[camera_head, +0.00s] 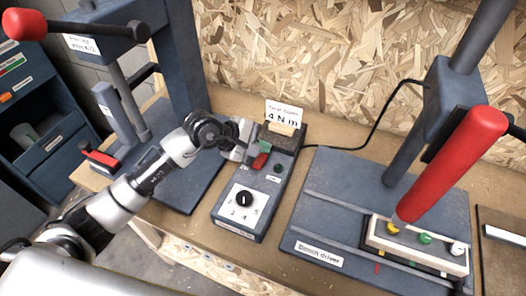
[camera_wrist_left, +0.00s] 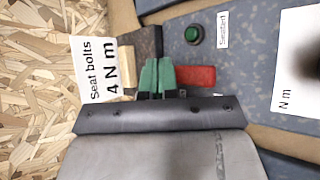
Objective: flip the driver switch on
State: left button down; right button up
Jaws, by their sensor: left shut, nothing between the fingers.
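The driver's control box (camera_head: 232,222) is a blue-grey box on the bench. It carries a red switch (camera_head: 260,161), which also shows in the left wrist view (camera_wrist_left: 195,77). A green round lamp or button (camera_head: 277,168) sits beside it, near a "Seated" label in the wrist view (camera_wrist_left: 223,29). My left gripper (camera_head: 251,149) is shut and empty at the switch's card side. Its green fingertips (camera_wrist_left: 157,76) are right beside the red switch; I cannot tell whether they touch. They hide part of the box there. My right gripper is not in view.
A card (camera_head: 284,113) reading "Seat bolts 4 N m" stands behind the switch. A numbered dial (camera_head: 244,199) is on the box's front. The bench driver stand (camera_head: 330,220), with a red handle (camera_head: 452,165), is to the right. A press with a red-knobbed lever (camera_head: 90,35) is left.

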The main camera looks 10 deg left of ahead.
aim_at(260, 160)
pick_arm(q)
jog(key=shift+s+a+r+p, duration=0.1)
jog(key=shift+s+r+p, duration=0.1)
jog(key=shift+r+p, duration=0.8)
jog(key=shift+s+r+p, duration=0.2)
jog(key=shift+r+p, duration=0.15)
jog(key=shift+r, duration=1.15)
